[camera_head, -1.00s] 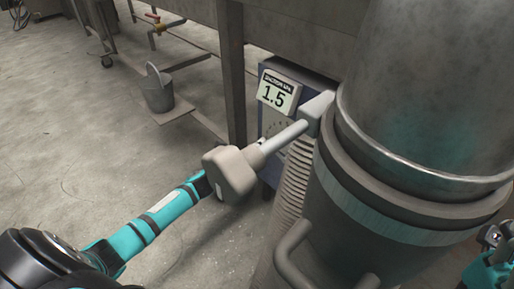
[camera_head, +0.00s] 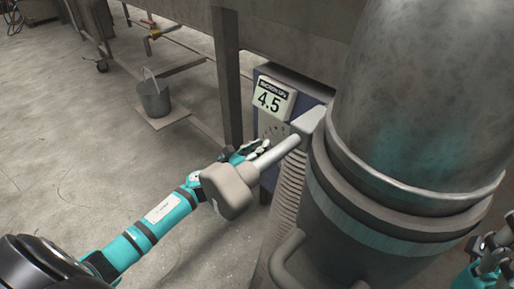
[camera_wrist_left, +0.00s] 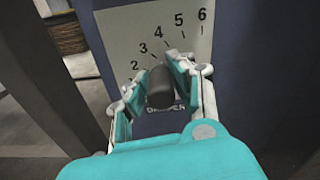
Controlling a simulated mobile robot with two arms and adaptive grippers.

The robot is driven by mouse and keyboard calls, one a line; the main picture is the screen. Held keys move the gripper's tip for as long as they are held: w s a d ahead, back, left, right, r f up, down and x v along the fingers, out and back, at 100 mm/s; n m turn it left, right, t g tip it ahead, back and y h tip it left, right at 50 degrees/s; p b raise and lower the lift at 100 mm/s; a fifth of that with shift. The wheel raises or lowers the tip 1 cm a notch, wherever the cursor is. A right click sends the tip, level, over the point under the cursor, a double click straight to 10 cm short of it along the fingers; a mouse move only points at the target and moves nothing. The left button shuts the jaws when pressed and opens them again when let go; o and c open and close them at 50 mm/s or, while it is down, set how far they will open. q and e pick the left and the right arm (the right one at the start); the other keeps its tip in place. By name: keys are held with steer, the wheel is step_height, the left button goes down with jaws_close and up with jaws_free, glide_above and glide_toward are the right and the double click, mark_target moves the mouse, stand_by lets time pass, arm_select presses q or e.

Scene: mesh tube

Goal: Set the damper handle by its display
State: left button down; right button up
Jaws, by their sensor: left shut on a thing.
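The small display (camera_head: 271,98) on the blue box reads 4.5 in the head view. The damper handle (camera_wrist_left: 160,88) is a dark, rounded knob in the left wrist view, in front of a pale dial plate (camera_wrist_left: 120,30) numbered 2 to 6 in the visible part. My left gripper (camera_head: 255,150) is at the dial below the display, and its teal-backed fingers (camera_wrist_left: 158,85) are shut on the handle from both sides. Which mark the handle points to is hard to tell. My right gripper (camera_head: 490,255) shows only partly at the lower right edge; its finger opening is unclear.
A pale rod with a blocky grey end (camera_head: 230,188) crosses in front of my left gripper. A large metal cylinder (camera_head: 410,120) with a bent handle stands close on the right, beside a ribbed hose (camera_head: 287,195). A bucket (camera_head: 153,98) stands at the left.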

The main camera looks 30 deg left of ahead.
arm_select(q)
steer(key=shift+d, duration=0.15)
steer(key=c, duration=1.1)
jaws_free()
steer(key=shift+s, duration=0.1)
steer(key=shift+s+f, duration=0.3)
steer(key=shift+s, duration=0.1)
steer(key=shift+s+d+f+m+h, duration=0.15)
steer(key=shift+s+m+h, duration=0.2)
steer(key=shift+s, duration=0.35)
steer(key=r+v, duration=0.1)
steer(key=v, duration=0.9)
steer(key=shift+a+r, duration=0.25)
steer(key=shift+a, duration=0.1)
